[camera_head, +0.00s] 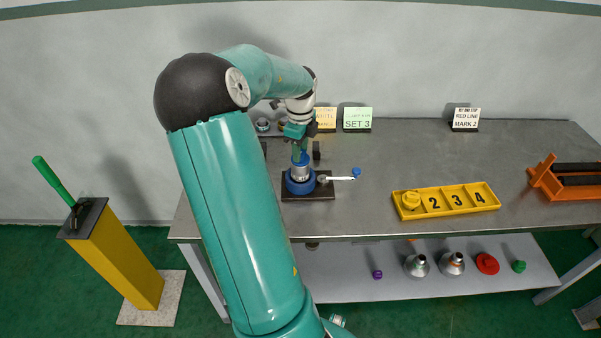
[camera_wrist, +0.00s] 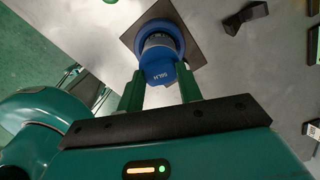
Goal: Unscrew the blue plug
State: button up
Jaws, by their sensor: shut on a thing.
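The blue plug (camera_wrist: 160,74) sits on top of an upright silver pipe in the wrist view, with small lettering on its side. The pipe (camera_head: 302,172) stands in a round blue vise (camera_head: 299,186) on a dark square plate in the head view. The vise has a pale handle (camera_head: 338,178) with a blue knob, pointing right. My gripper (camera_wrist: 160,80) comes from above, its two green fingers on either side of the plug, shut on it. In the head view my gripper (camera_head: 300,152) largely hides the plug.
A yellow tray (camera_head: 447,212) has numbered compartments; a yellow plug (camera_head: 411,200) is in the leftmost. An orange rack (camera_head: 546,184) stands at the right end. Sign cards (camera_head: 357,118) stand along the back. The lower shelf (camera_head: 360,289) holds several fittings. A yellow pedestal (camera_head: 118,262) stands left.

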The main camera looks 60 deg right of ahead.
jog(key=m, duration=0.4)
jog(key=shift+w+d+r, duration=0.1)
jog(key=shift+d+r, duration=0.05)
jog(key=m, duration=0.5)
jog(key=o, duration=0.9)
jog(key=shift+w, duration=0.1)
jog(key=shift+s+r, duration=0.2)
jog(key=shift+r, duration=0.8)
